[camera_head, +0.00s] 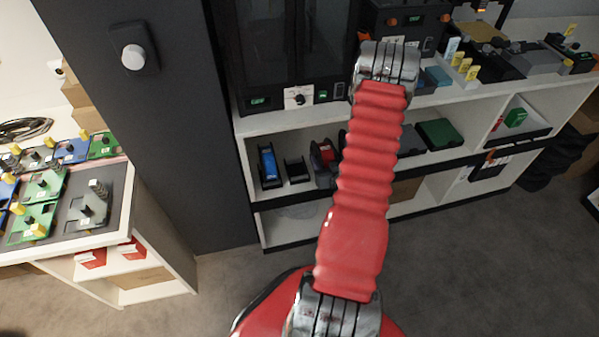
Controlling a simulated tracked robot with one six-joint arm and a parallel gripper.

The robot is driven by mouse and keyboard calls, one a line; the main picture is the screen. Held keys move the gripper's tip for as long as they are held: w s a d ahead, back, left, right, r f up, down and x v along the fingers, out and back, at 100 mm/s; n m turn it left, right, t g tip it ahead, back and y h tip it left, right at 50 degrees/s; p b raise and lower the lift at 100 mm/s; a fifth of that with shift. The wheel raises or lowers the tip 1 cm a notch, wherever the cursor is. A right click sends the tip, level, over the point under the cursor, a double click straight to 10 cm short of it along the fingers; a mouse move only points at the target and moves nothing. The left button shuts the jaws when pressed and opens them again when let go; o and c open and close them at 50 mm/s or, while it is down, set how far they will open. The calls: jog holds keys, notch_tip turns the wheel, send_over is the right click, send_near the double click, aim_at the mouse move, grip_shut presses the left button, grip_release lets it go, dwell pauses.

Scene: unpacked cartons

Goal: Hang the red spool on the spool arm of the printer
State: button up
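A red, disc-like thing (328,152) in a dark holder stands on the upper shelf under the bench, partly hidden by my arm; it looks like the red spool. A large dark machine with glass doors (285,50) stands on the bench behind it and may be the printer. A second dark machine (408,18) with orange knobs stands to its right, partly behind my arm. I cannot make out a spool arm on either. My red arm rises through the middle of the view to a grey joint, and my gripper is not visible.
The shelf also holds a blue item (268,163) in a dark holder and a green case (439,133). A dark grey pillar (160,110) stands left of the shelf. A table (118,205) with circuit boards is at the far left.

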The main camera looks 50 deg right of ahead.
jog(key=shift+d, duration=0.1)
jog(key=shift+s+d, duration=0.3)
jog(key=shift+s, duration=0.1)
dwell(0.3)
